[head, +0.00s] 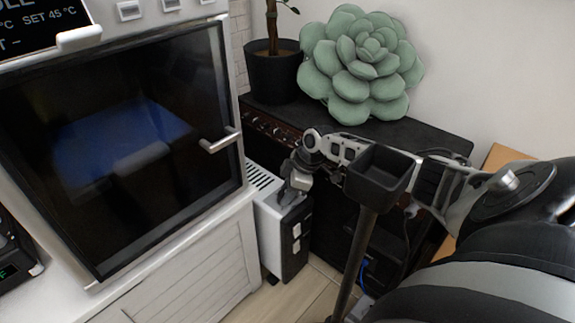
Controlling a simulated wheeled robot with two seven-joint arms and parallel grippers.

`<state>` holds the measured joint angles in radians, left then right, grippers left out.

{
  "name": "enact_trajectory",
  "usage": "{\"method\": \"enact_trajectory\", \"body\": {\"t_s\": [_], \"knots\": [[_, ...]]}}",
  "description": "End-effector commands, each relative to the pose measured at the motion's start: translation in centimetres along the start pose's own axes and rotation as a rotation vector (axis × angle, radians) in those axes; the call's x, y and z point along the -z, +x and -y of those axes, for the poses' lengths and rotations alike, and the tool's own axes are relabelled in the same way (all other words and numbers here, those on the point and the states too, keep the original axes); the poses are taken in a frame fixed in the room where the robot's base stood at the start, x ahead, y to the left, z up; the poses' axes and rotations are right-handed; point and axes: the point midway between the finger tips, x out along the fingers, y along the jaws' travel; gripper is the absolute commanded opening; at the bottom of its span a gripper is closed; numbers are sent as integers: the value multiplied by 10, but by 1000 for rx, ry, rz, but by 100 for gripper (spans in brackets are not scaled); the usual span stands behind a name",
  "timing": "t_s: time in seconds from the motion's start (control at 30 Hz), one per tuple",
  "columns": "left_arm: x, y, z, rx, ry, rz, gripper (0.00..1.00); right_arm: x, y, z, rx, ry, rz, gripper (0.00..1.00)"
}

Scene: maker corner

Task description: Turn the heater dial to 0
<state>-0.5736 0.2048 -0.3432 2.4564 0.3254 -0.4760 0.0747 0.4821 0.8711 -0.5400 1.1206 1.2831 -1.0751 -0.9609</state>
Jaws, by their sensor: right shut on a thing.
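A white oil-type heater (264,207) with a dark end panel stands on the floor between the white cabinet and the black amplifier. Its top has dark slots and its end panel has pale switches. My right gripper (297,185) reaches down from the right to the top front corner of the heater. It is shut on what appears to be the heater dial, which its fingers hide. The dial's marks and setting cannot be read. My left gripper is not in view.
A white machine with a dark glass door (120,140) and a bar handle (221,140) stands close on the left. A black amplifier (430,135) carries a plant pot (273,75) and a green succulent cushion (362,65). Some wooden floor (273,298) shows.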

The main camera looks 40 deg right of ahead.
Motion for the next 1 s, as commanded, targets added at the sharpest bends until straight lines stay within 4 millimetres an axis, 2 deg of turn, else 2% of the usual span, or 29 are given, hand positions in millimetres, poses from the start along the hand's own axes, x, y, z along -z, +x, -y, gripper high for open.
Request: {"method": "enact_trajectory", "body": {"t_s": [0.33, 0.37, 0.4, 0.43, 0.77, 0.93, 1.0], "knots": [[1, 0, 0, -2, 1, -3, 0, -1, 1, 1, 2, -3, 3, 14], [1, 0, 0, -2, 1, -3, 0, -1, 1, 1, 2, -3, 3, 42], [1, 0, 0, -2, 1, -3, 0, 0, 1, 1, 2, -3, 3, 53], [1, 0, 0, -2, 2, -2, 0, 0, 1, 1, 2, -3, 2, 58], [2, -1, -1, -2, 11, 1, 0, 0, -3, 0, 0, -2, 1, 58], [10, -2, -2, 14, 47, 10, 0, 0, -27, 0, -1, -2, 3, 58], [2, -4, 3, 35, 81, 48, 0, 1, -44, -1, -1, -2, 3, 58]]}}
